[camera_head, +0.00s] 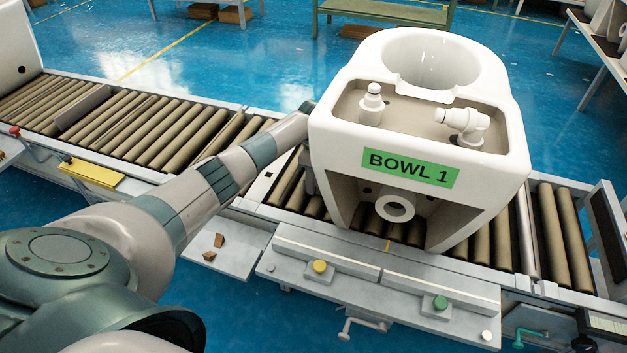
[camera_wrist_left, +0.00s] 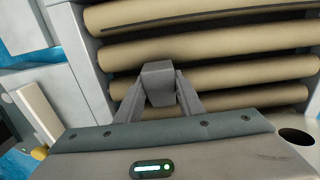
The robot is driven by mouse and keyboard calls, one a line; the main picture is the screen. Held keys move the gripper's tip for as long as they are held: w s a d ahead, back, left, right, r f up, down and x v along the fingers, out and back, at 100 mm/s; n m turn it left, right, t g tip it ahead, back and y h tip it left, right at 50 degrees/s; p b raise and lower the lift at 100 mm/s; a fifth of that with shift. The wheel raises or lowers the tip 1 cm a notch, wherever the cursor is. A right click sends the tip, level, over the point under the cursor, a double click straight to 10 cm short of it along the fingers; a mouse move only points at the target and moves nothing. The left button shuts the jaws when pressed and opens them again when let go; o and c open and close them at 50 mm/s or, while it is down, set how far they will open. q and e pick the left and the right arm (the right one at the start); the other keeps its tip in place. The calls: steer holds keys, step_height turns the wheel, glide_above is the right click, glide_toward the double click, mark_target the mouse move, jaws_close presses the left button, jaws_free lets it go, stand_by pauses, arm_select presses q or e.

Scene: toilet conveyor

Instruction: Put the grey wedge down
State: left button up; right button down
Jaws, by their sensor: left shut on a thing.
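The grey wedge (camera_wrist_left: 158,72) shows in the left wrist view as a small grey block between the fingertips of my left gripper (camera_wrist_left: 159,92). The gripper is shut on it, above or against the brown conveyor rollers (camera_wrist_left: 210,80); I cannot tell if it touches them. In the head view my left arm reaches to the left side of the white toilet bowl marked BOWL 1 (camera_head: 410,168). The wedge and fingertips are not clear there, as the bowl and arm cover that area. My right gripper is not in view.
The bowl stands on the roller conveyor (camera_head: 170,130). A control panel (camera_head: 385,280) with yellow and green buttons runs along the front. Two brown pieces lie on a grey plate (camera_head: 235,250). Another white fixture (camera_head: 15,50) is at far left. Rollers at left are mostly free.

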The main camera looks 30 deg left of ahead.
arm_select(q)
steer(key=o, duration=1.3)
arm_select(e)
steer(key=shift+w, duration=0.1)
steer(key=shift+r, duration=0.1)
arm_select(q)
steer(key=shift+r, duration=0.5)
step_height(320, 180, up, 11)
steer(key=shift+r+p, duration=0.1)
steer(key=shift+p, duration=0.45)
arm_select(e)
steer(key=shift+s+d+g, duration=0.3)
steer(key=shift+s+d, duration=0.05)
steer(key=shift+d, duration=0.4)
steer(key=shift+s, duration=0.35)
